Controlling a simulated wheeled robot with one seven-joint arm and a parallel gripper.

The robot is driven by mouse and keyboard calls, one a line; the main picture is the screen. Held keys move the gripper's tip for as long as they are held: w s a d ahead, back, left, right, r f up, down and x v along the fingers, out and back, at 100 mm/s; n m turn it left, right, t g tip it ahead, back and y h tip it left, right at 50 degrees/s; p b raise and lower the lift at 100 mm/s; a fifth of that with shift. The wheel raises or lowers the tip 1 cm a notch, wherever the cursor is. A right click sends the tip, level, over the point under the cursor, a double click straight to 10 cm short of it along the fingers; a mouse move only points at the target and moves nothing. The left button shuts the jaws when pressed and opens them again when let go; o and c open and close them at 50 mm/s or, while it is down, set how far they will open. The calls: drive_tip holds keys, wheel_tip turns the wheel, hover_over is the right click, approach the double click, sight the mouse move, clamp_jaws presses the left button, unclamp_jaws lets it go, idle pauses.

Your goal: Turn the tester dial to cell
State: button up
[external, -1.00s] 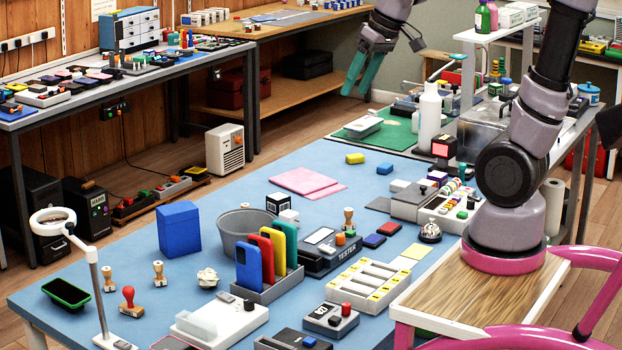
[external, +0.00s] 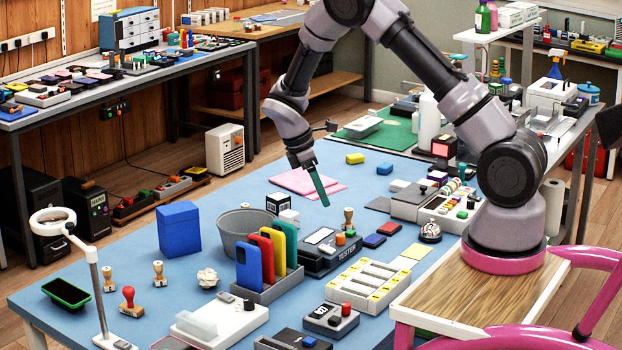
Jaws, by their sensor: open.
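The tester (external: 318,262), a dark box with "TESTER" on its front edge, sits on the blue table right of the upright coloured phones. A pale panel and a small orange knob-like part (external: 340,239) show on its top. I cannot tell which part is the dial, or read its setting. My gripper (external: 318,186) points down above the table, above and behind the tester, apart from it. Its green fingers are seen nearly edge-on. It is open and holds nothing visible.
A wooden-handled stamp (external: 348,219) stands just behind the tester. The phone rack (external: 268,292) with several phones is close on its left. A grey bin (external: 238,228) stands behind the rack. A pale slotted tray (external: 368,284) lies in front right. Pink sheets (external: 300,180) lie behind.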

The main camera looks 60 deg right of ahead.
sight(340, 235)
drive_tip(key=x, duration=1.1)
drive_tip(key=shift+s+d+f, duration=0.1)
drive_tip(key=shift+d+f, duration=0.15)
drive_tip(key=shift+f, duration=0.05)
clamp_jaws()
